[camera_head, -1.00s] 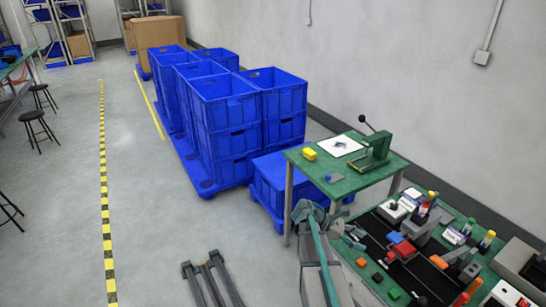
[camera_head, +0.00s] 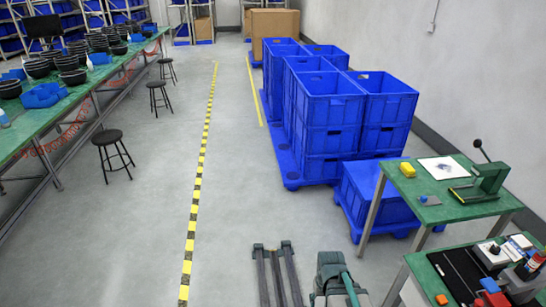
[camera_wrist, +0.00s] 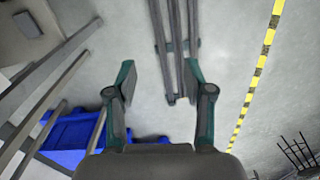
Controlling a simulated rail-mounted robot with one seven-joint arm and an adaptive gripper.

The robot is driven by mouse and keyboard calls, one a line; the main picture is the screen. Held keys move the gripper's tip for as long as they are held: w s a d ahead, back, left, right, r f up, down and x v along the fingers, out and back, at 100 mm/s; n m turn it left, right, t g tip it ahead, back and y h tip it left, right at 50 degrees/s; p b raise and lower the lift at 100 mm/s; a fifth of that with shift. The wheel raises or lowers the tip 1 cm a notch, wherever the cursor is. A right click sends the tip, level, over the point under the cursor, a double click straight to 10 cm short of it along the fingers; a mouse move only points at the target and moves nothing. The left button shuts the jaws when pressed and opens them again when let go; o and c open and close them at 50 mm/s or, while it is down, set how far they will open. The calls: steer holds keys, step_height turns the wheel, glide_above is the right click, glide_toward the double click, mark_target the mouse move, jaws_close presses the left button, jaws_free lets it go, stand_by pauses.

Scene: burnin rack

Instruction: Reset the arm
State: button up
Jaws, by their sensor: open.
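My gripper (camera_wrist: 160,84) shows in the wrist view with its two green and grey fingers spread apart. Nothing is between the fingers. It hangs above the grey floor, clear of any object. In the head view only a grey-green part of my arm shows at the bottom edge, and the fingertips cannot be made out there.
Stacked blue crates (camera_head: 331,110) stand on the right, with a single low blue crate (camera_head: 377,195) beside them. A green table (camera_head: 440,212) with a hand press (camera_head: 489,181) is at the right. A long green bench (camera_head: 95,92) and stools (camera_head: 113,153) are left. The middle floor is clear.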

steer(key=s+f+g, duration=0.2)
steer(key=s+f, duration=0.4)
steer(key=s, duration=0.3)
steer(key=s+f+g+b, duration=0.1)
steer(key=s+f+g, duration=0.1)
steer(key=s+f, duration=0.5)
steer(key=s+f+g+b, duration=0.1)
steer(key=s+f, duration=0.5)
steer(key=s, duration=0.6)
steer(key=shift+s+f+g, duration=0.2)
steer(key=shift+f+g, duration=0.15)
steer(key=shift+g, duration=0.45)
